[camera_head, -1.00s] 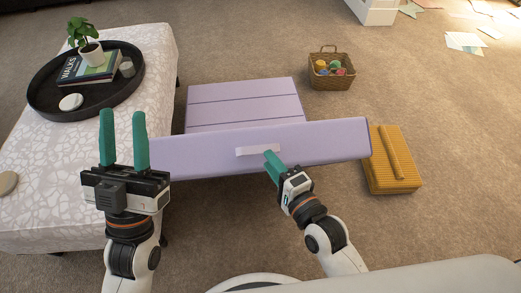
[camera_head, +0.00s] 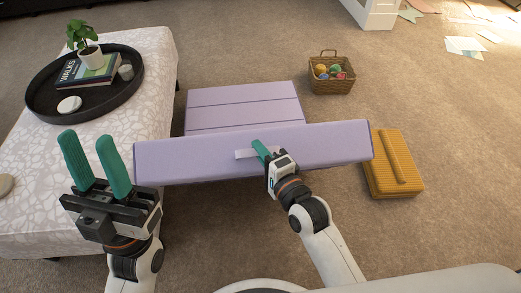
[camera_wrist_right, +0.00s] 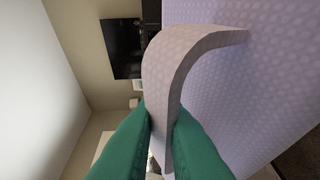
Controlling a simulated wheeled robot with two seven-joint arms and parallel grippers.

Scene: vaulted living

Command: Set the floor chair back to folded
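The lilac floor chair lies on the carpet, its seat (camera_head: 245,108) flat with dark seams. Its backrest (camera_head: 190,158) stands up along the near side, tilted, with a pale strap handle (camera_head: 244,154) on its face. My right gripper (camera_head: 258,148) is at the strap; in the right wrist view the strap (camera_wrist_right: 175,75) passes between the green fingers (camera_wrist_right: 161,135), which press on it from both sides. My left gripper (camera_head: 92,158) is open and empty, left of the backrest, above the ottoman's edge.
A patterned ottoman (camera_head: 150,60) with a black tray (camera_head: 40,108) stands at the left. A wicker basket (camera_head: 331,86) with colored balls is behind right. A yellow folded cushion (camera_head: 403,178) lies close to the backrest's right end.

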